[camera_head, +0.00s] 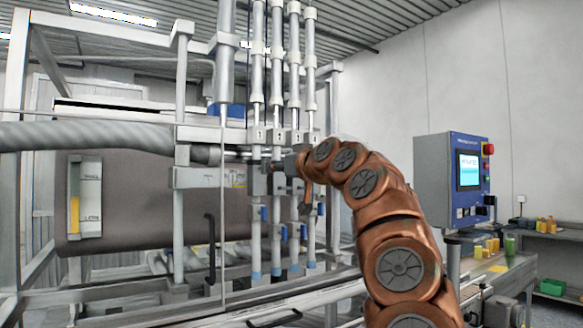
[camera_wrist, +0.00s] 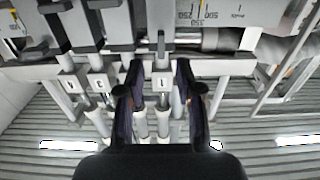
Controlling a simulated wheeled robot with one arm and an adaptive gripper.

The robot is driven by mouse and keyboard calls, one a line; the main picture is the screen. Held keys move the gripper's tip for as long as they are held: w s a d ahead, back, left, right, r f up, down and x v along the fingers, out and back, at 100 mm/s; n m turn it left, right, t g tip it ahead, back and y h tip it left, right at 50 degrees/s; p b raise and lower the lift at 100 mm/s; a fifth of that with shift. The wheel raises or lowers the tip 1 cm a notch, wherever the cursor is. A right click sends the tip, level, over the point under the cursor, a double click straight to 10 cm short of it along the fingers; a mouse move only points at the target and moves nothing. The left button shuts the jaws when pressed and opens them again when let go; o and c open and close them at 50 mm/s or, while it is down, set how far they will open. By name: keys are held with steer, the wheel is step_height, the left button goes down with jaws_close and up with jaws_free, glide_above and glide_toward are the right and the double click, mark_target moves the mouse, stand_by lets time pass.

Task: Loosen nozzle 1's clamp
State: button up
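The number 1 plate (camera_wrist: 163,83) shows between the fingers of my gripper (camera_wrist: 159,75) in the wrist view. My gripper is open, with one dark finger on each side and nothing held. Past the fingertips is nozzle 1's grey clamp block (camera_wrist: 165,15) with a thin dark lever (camera_wrist: 161,45) on it, in line with the gap. Whether a finger touches it I cannot tell. In the head view, nozzle 1's upright tube (camera_head: 256,225) is the leftmost of the row. My gripper (camera_head: 284,168) is at the row at clamp height, partly hidden by my arm.
Plates 3 (camera_wrist: 99,83) and 4 (camera_wrist: 70,84) with their dark-levered clamps stand close beside it. A frame rail (camera_head: 210,178) and a large brown cylinder (camera_head: 130,200) are at left. A control panel (camera_head: 452,180) stands at right, beyond my arm.

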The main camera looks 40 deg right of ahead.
steer(key=shift+s+a, duration=0.15)
steer(key=shift+s, duration=1.15)
steer(key=shift+s+a, duration=0.15)
steer(key=shift+s, duration=1.15)
